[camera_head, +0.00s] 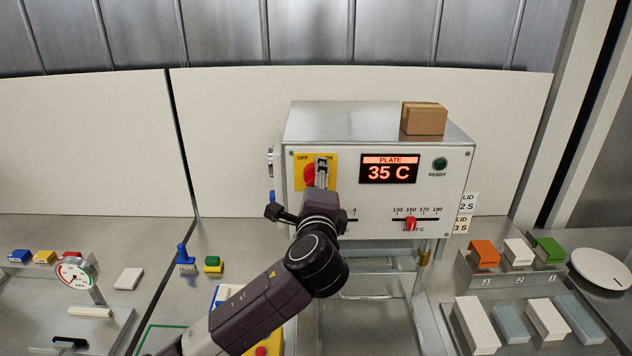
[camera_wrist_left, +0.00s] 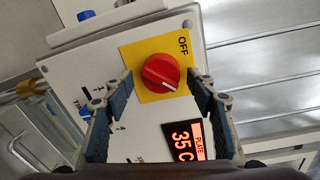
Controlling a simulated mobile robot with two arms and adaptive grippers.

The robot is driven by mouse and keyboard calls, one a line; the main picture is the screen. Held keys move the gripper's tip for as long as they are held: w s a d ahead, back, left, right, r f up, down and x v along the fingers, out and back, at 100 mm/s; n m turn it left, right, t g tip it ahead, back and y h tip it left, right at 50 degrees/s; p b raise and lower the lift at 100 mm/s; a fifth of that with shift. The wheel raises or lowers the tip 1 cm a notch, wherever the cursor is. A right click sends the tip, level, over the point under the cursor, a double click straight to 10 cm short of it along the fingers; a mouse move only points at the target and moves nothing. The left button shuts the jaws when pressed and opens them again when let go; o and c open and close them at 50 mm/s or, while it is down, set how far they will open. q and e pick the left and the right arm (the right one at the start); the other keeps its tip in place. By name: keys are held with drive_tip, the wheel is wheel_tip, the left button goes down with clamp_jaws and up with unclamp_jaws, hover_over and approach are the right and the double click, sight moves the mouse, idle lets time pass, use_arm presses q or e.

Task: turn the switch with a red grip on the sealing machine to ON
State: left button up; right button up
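The sealing machine (camera_head: 375,125) is a white box with a metal top. Its switch with a red grip (camera_head: 309,174) sits on a yellow plate with OFF at upper left and ON at upper right. My left gripper (camera_head: 321,172) is in front of it and covers part of the grip. In the left wrist view the round red grip (camera_wrist_left: 160,72) shows between the open fingers of my left gripper (camera_wrist_left: 161,82), with a gap on each side. A white mark on its face lies toward the lower right; the OFF label is upper right, and ON is hidden. My right gripper is out of view.
A display (camera_head: 389,169) reads PLATE 35 C. A slider with a red handle (camera_head: 411,224) is below it. A cardboard box (camera_head: 424,119) stands on top of the machine. Coloured blocks stand on a rack (camera_head: 510,279) at right. A dial gauge (camera_head: 75,272) is at left.

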use_arm(q)
drive_tip(key=s, duration=1.2)
drive_tip(key=shift+r, duration=0.4)
